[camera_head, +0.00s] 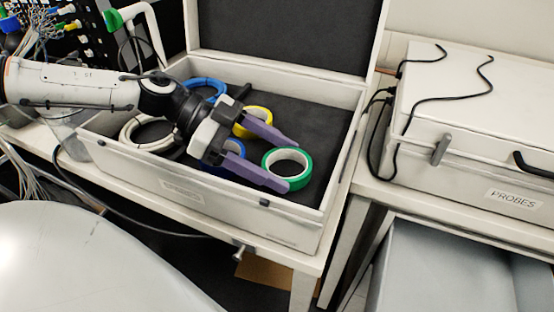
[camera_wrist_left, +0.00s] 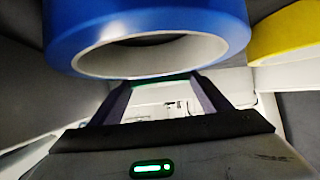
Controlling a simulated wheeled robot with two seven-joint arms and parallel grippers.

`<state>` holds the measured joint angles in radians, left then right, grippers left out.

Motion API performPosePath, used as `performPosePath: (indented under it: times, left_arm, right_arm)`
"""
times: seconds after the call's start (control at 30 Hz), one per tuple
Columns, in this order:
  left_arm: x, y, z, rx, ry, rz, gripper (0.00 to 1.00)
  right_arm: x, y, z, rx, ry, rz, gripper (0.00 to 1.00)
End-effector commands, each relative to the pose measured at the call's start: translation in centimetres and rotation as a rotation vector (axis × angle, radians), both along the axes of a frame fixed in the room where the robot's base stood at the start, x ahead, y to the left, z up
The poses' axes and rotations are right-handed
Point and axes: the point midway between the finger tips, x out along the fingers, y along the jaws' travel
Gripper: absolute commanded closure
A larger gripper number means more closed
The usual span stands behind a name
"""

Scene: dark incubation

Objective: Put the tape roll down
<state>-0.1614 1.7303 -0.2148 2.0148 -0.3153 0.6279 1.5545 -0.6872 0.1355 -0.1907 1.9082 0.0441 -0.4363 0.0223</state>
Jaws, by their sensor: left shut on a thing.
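My left gripper (camera_head: 291,167) reaches into the open white case (camera_head: 130,172) with its purple fingers spread around a green tape roll (camera_head: 307,173), one finger on each side, shut on it. The roll lies flat inside the case near its right end; I cannot tell whether it touches the dark lining. In the left wrist view the fingers (camera_wrist_left: 160,82) show with a little green between their tips. A blue tape roll (camera_wrist_left: 150,14) fills the top of that view and is partly hidden by the gripper in the head view. My right gripper is not in view.
A yellow tape roll (camera_head: 266,113), a blue cable coil (camera_head: 206,82) and a white cable coil (camera_head: 128,130) lie in the case. Its dark lining is bare at the back right. A closed white PROBES case (camera_head: 470,165) with black cables stands at right.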

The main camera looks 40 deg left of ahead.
Motion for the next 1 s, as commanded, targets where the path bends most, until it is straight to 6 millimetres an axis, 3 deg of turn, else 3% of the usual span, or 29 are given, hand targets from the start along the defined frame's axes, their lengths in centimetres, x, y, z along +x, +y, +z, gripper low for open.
performPosePath:
  times: [0.37,0.4,0.5,0.83,1.0]
  left_arm:
    - [0.0,0.0,-0.5,0.0,-0.001,0.0,0.52]
    - [0.0,0.0,-0.3,0.0,-0.001,0.0,0.23]
    - [0.0,0.0,-0.3,0.0,-0.001,0.0,0.11]
    - [0.0,0.0,-0.2,-0.001,-0.002,0.0,0.11]
    - [-0.3,0.8,0.7,0.001,0.0,-0.001,0.11]
  right_arm:
    - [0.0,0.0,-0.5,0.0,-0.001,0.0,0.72]
    - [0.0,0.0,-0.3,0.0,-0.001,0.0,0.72]
    - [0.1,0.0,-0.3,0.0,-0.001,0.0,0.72]
    - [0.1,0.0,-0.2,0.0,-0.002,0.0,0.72]
    - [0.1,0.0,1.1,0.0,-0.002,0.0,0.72]
